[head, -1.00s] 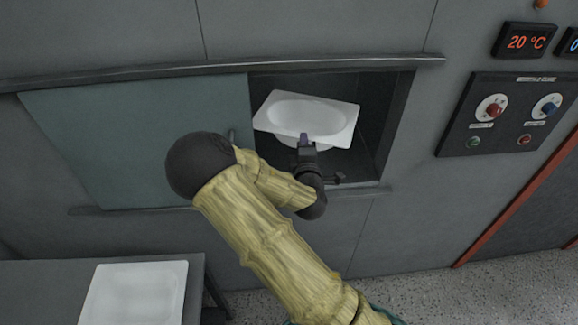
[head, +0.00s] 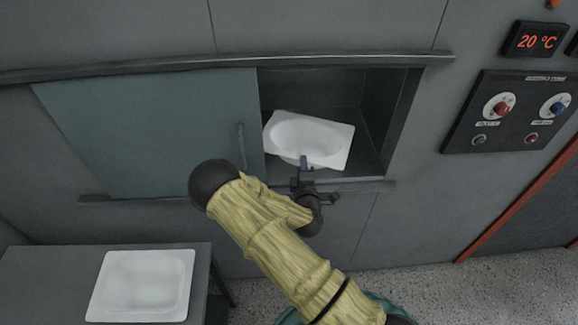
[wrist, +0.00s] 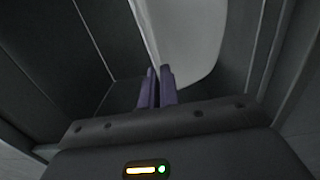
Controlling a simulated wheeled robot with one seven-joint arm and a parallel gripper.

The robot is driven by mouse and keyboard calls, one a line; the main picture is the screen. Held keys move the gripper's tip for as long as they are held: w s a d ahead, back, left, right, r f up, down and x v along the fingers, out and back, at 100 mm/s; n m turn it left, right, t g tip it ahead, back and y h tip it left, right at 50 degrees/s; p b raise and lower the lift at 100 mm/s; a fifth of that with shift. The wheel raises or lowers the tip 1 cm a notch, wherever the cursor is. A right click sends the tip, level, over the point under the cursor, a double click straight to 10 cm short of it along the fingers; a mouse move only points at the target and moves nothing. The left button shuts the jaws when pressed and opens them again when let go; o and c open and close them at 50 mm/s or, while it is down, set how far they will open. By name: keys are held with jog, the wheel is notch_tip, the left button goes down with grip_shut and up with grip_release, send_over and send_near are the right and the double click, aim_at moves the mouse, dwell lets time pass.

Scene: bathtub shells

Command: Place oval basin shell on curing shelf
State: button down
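The white oval basin shell (head: 306,141) is inside the wall opening, low over the dark curing shelf (head: 365,167), tilted in the picture. I cannot tell whether its underside touches the shelf floor. My gripper (head: 304,162) is at the shell's front rim. In the wrist view, the purple fingers (wrist: 159,72) are close together with the rim of the shell (wrist: 190,40) running down between their tips. The fingers look shut on this rim.
A teal sliding door (head: 150,130) with a handle covers the left of the opening. A rectangular white shell (head: 143,285) lies on a grey table (head: 40,285) at lower left. A control panel (head: 515,112) is on the right wall.

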jog(key=shift+r, duration=0.2)
jog(key=a+p, duration=0.1)
jog(key=a+f+p, duration=0.1)
jog(key=a, duration=0.1)
jog(key=shift+w+a+f+p, duration=0.15)
jog(key=shift+w+a+p, duration=0.1)
jog(key=shift+a+p, duration=0.15)
jog(key=shift+f, duration=0.15)
jog(key=c, duration=1.6)
grip_release()
jog(key=shift+c, duration=0.2)
